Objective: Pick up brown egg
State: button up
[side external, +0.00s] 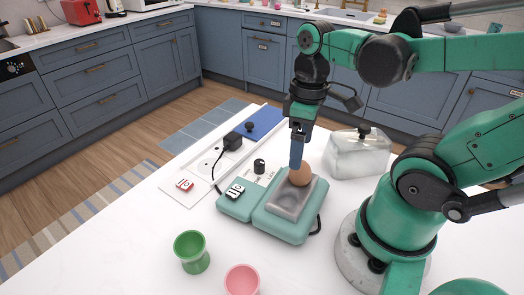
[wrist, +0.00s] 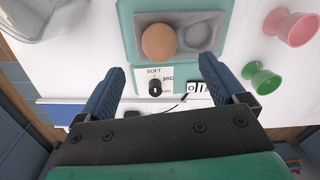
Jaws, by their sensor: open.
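The brown egg (side external: 300,175) sits on the grey tray (side external: 291,201) of a teal egg cooker (side external: 280,224). In the wrist view the egg (wrist: 159,42) lies in the left hollow of the grey tray, and the hollow to its right is empty. My gripper (side external: 297,164) is just above and beside the egg in the side view, and its blue finger hides part of it. In the wrist view my gripper (wrist: 160,72) is open, with its two blue fingers apart and nothing between them. The egg lies beyond the fingertips there.
A green egg cup (side external: 191,252) and a pink egg cup (side external: 241,280) stand in front on the white counter. A dial (side external: 259,166), a black plug (side external: 232,141) and a switch (side external: 235,190) lie left of the egg.

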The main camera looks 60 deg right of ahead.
aim_at(300, 173)
jog(key=shift+a+f, duration=0.15)
jog(key=shift+f, duration=2.55)
jog(key=shift+c, duration=0.2)
jog(key=c, duration=1)
